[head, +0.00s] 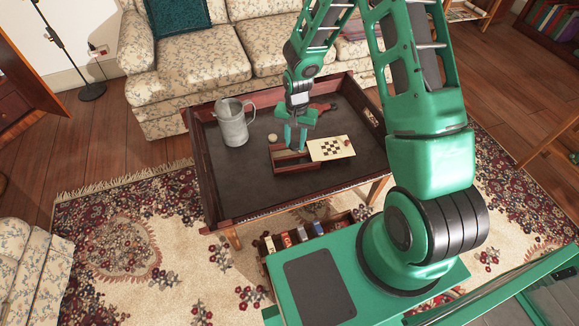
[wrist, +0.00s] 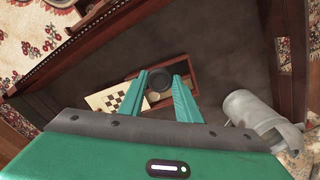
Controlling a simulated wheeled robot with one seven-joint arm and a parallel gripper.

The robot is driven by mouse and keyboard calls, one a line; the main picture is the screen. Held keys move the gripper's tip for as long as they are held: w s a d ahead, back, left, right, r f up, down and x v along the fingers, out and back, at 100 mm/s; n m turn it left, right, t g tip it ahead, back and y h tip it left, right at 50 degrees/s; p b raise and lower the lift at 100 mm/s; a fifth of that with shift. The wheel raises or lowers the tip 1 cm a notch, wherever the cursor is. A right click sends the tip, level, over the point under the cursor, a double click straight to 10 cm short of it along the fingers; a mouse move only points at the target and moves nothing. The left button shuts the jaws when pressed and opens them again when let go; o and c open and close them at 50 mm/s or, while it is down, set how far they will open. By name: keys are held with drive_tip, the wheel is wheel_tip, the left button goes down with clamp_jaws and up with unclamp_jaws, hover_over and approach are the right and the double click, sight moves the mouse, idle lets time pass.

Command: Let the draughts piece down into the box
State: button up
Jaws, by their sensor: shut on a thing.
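My gripper (head: 296,146) is over the open wooden box (head: 298,167) on the dark tray-topped table in the head view. In the wrist view, my gripper (wrist: 160,76) is shut on a dark round draughts piece (wrist: 159,81), held between the fingertips. In the head view the fingers hide the piece.
A checkered board (head: 331,148) lies against the box's right side. A grey metal jug (head: 233,123) stands to the left, and a small pale round thing (head: 272,138) is near the box. A reddish object (head: 322,107) lies behind. The tray has raised rims.

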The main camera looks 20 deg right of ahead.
drive_tip(key=s+a+f+m, duration=0.3)
drive_tip(key=s+f+m, duration=0.1)
drive_tip(key=f+m, duration=0.45)
drive_tip(key=shift+n, duration=0.45)
drive_tip(key=shift+w+d+f, duration=0.2)
drive_tip(key=shift+w+f, duration=0.7)
drive_tip(key=shift+w, duration=0.65)
drive_tip(key=shift+w+d+f, duration=0.25)
drive_tip(key=shift+w+f, duration=0.65)
drive_tip(key=shift+w, duration=0.6)
drive_tip(key=shift+w+d+f, duration=0.2)
drive_tip(key=shift+w+f, duration=0.7)
drive_tip(key=shift+w, duration=0.65)
drive_tip(key=o, duration=1.1)
wheel_tip(320, 180, up, 11)
drive_tip(key=shift+f, duration=0.15)
